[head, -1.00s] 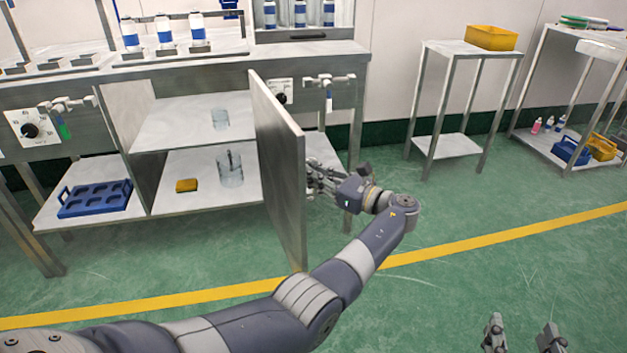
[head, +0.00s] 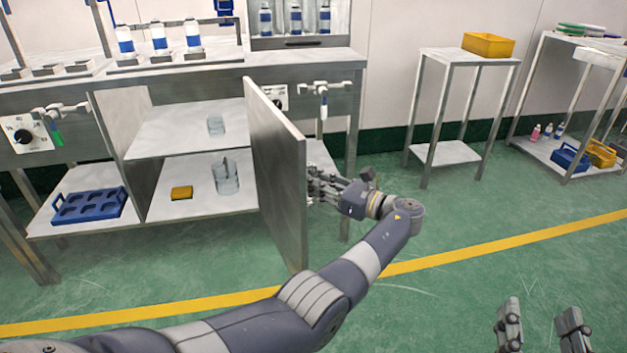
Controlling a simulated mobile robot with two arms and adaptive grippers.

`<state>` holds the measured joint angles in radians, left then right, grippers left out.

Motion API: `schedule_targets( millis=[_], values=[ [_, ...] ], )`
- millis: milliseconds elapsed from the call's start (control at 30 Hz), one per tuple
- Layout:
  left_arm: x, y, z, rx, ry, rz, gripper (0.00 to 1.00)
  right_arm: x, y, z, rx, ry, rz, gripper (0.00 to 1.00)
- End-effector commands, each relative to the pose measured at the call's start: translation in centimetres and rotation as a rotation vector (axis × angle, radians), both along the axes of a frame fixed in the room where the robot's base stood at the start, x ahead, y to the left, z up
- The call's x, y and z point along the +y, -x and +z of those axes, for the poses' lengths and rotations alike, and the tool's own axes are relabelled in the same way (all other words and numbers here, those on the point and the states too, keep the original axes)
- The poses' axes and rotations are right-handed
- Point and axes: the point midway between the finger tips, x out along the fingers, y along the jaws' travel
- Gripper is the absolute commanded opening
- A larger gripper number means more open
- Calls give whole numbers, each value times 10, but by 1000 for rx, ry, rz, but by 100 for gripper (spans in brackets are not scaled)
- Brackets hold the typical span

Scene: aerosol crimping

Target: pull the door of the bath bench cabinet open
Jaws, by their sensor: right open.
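The cabinet door (head: 275,175) is a grey metal panel. It stands swung out from the bench toward me, and the cabinet interior (head: 190,135) shows to its left. My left gripper (head: 316,186) is at the door's outer, right-hand face, near its free edge. Its fingertips are close against that face. A handle is not clearly visible there, and I cannot tell whether the fingers are closed on one. My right gripper (head: 543,330) is at the bottom right, its two fingers apart and empty, away from the door.
Inside the cabinet are glass beakers (head: 226,178) and a yellow sponge-like block (head: 181,192). A blue rack (head: 89,205) sits on the lower shelf to the left. A small side table (head: 445,153) stands at right. Green floor (head: 480,218) right of the door is clear.

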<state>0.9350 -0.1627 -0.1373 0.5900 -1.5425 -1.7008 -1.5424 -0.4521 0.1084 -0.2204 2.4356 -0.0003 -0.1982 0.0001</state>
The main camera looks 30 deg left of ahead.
Motion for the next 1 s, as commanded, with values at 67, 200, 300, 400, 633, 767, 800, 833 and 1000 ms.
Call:
schedule_targets(
  millis=[67,200,300,400,633,767,800,833,1000],
  values=[
    [0,-1,1,-2,-2,-1,31,0,0,0,0,0,-1,59],
    [1,-1,3,-6,-4,-1,31,0,0,0,1,0,-1,59],
    [2,-1,4,-8,-5,-1,31,0,0,0,1,0,0,59],
    [-1,-1,4,-9,-5,-2,31,0,0,0,0,1,1,59],
    [-36,0,4,-7,-4,-6,31,0,0,0,1,0,1,59],
    [-56,3,4,-6,-4,-4,31,0,0,0,1,0,0,59],
    [-60,3,4,-6,-3,-3,31,0,0,0,1,0,0,59],
    [-63,3,4,-6,-3,-4,31,0,0,0,1,0,0,59],
    [-73,4,4,-7,-4,-3,31,0,0,0,1,0,0,59]
  ],
)
